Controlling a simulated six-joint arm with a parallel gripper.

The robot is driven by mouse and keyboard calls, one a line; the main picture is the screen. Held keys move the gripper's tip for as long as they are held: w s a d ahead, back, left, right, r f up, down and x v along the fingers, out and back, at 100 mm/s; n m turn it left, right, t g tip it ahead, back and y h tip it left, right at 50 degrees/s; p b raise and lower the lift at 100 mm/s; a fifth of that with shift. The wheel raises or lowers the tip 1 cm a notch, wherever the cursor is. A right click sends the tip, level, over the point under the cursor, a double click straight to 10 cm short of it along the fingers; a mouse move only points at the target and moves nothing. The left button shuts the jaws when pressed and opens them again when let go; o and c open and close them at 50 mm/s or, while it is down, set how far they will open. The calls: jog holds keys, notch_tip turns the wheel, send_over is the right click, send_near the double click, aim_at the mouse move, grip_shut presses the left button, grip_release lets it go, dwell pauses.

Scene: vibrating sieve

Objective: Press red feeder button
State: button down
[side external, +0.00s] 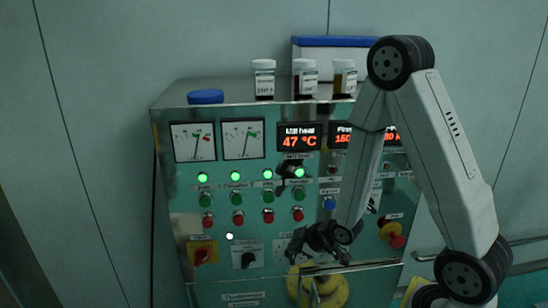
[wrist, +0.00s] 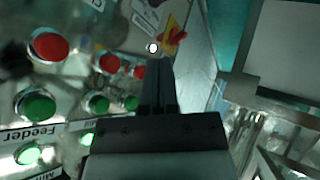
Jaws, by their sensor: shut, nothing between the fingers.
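The control panel's red feeder button (wrist: 48,45) shows at the upper left of the wrist view, in line with the green button (wrist: 35,105) and the "Feeder" label (wrist: 28,135). In the side view it appears to be the rightmost red button (side external: 298,214) of the lower row, though the small label there is hard to read. My gripper (side external: 298,243) is shut and empty, just below that button in the side picture. Its fingers (wrist: 158,65) show in the wrist view, to the right of the feeder button. The gap to the panel is hard to judge.
Other red buttons (side external: 268,216) sit close by on the left. A blue button (side external: 329,203), a black knob (side external: 248,260) and a red-and-yellow switch (side external: 201,255) are also on the panel. Jars (side external: 264,80) stand on top. A yellow round part (side external: 333,292) is below my gripper.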

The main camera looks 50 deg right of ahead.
aim_at(295, 219)
jog(key=shift+s+d+n+t, duration=0.3)
jog(key=shift+s+n+t, duration=0.35)
jog(key=shift+t, duration=0.7)
jog(key=shift+s+d+n+t, duration=0.35)
jog(key=shift+s+n+t, duration=0.3)
jog(key=shift+t, duration=0.65)
jog(key=shift+s+d+n+t, duration=0.3)
jog(key=shift+s+n+t, duration=0.3)
jog(key=shift+t, duration=0.75)
jog(key=shift+s, duration=0.1)
jog(key=shift+d, duration=0.1)
jog(key=w+d, duration=0.6)
jog(key=shift+w, duration=0.15)
jog(key=shift+w+d, duration=0.65)
jog(key=shift+d, duration=0.05)
dwell(1.6)
jog(key=shift+s+a, duration=0.1)
jog(key=shift+a, duration=0.05)
jog(key=shift+s+a, duration=0.55)
